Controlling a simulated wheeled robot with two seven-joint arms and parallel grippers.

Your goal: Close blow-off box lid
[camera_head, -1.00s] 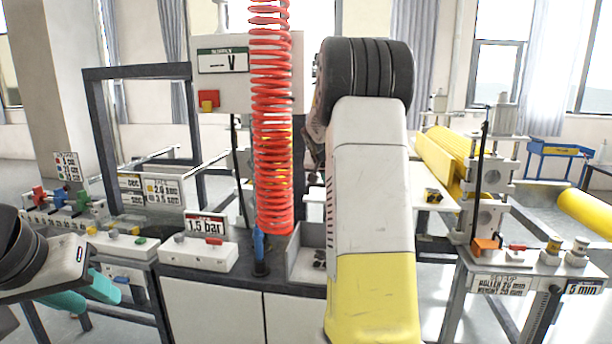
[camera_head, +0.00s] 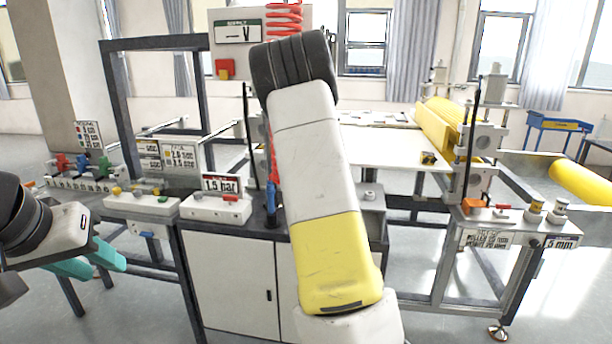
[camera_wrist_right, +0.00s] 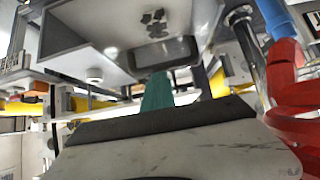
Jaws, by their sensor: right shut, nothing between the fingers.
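The blow-off box is a grey box on the cabinet top, mostly hidden behind my right arm in the head view; its right part (camera_head: 373,205) shows beside the arm. In the right wrist view the box (camera_wrist_right: 75,35) is close above the gripper, with dark bits inside it and a pale round knob (camera_wrist_right: 95,75) near its edge. I cannot tell which part is the lid. My right gripper (camera_wrist_right: 157,90) is shut and empty, its teal fingers just below the box; contact is unclear. My left gripper (camera_head: 108,268) is open and empty at the far left, away from the box.
A red coiled hose (camera_head: 284,17) hangs behind my right arm and shows close at the right of the wrist view. A 1.5 bar sign (camera_head: 221,182) and a blue-handled tool (camera_head: 271,200) stand left of the box. A roller machine (camera_head: 490,150) stands to the right.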

